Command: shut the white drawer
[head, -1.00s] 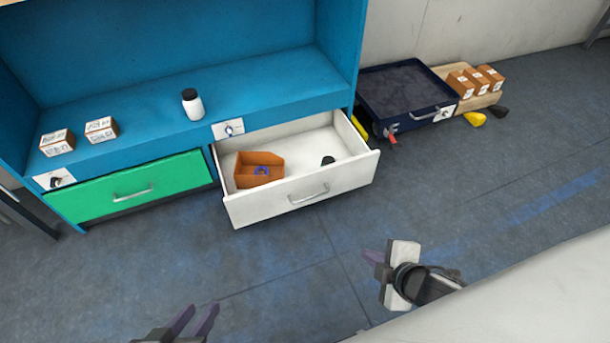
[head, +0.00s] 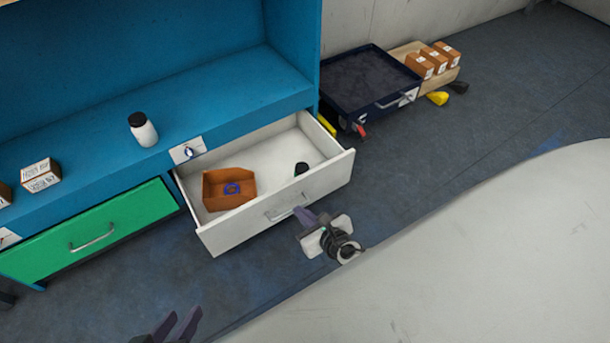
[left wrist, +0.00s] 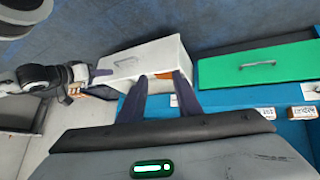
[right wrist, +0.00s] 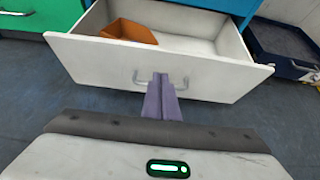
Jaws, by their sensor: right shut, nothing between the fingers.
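The white drawer (head: 238,232) stands pulled out from the blue unit, its bar handle (head: 284,214) on the front panel. An orange bin (head: 228,190) with a blue item and a small dark object (head: 301,168) are inside. My right gripper (head: 302,217) is shut and empty, close to the drawer front by the handle; in the right wrist view its fingertips (right wrist: 161,84) overlap the handle, and I cannot tell whether they touch. My left gripper (head: 178,324) is open and empty, low in front of the green drawer's side. The white drawer also shows in the left wrist view (left wrist: 135,58).
A closed green drawer (head: 105,228) is left of the white one. A white bottle (head: 143,130) and small boxes (head: 40,175) stand on the blue shelf. A dark blue cart (head: 370,85) stands right of the unit. The floor before the drawer is clear.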

